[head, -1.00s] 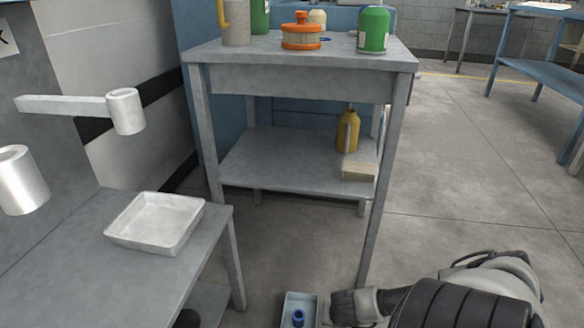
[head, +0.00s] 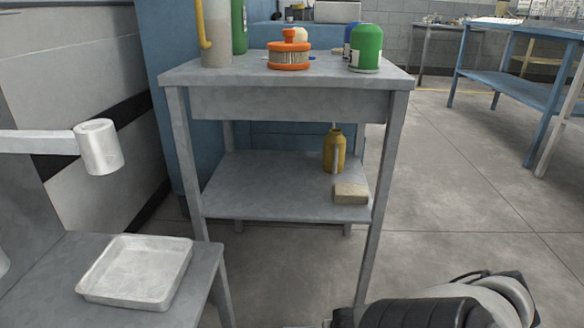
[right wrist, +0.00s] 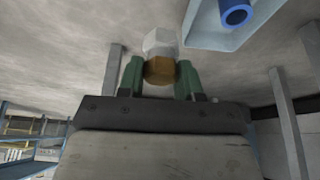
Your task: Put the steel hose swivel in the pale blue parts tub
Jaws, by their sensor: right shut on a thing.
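My right gripper (right wrist: 160,75) is shut on the steel hose swivel (right wrist: 158,42), which has a pale grey hex end and a brass-coloured part between the green fingers. The pale blue parts tub (right wrist: 213,37) is in the upper right of the right wrist view, beside the swivel in the picture and apart from it. A blue ring-shaped part (right wrist: 236,14) shows in the tub. In the head view my right arm is at the bottom right, its gripper out of sight, and the tub is almost wholly below the frame. My left gripper is not in view.
A grey two-shelf table (head: 285,103) stands ahead, with an orange-capped filter (head: 289,52) and a green bottle (head: 366,48) on top. A yellow bottle (head: 334,150) is on its lower shelf. A metal tray (head: 88,290) lies on the left bench.

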